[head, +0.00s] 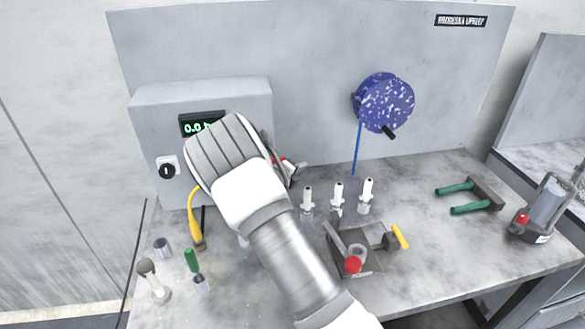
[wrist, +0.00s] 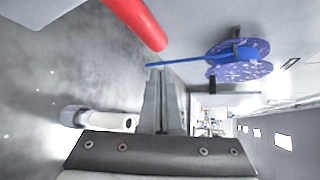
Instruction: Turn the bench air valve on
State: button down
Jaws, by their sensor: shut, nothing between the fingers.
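A red lever handle (wrist: 137,20), apparently the bench air valve's, crosses the top of the wrist view. Only a small red part (head: 279,161) shows beside my arm in the head view; most of the valve is hidden there. My gripper (wrist: 165,72) is shut and empty, its fingers pointing towards the red handle with their tips just short of its end in the picture. I cannot tell whether they touch. In the head view my own wrist hides most of the gripper, in front of the grey box with a green display (head: 203,124).
A blue speckled hose reel (head: 386,100) hangs on the back panel. Several white-topped fittings (head: 338,197) stand mid-bench, near a clamp fixture with a red knob (head: 353,265).

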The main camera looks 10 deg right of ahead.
jog(key=a+r, duration=0.1)
jog(key=a, duration=0.1)
jog(key=a+r+p, duration=0.1)
jog(key=shift+w+a, duration=0.15)
jog(key=shift+a, duration=0.2)
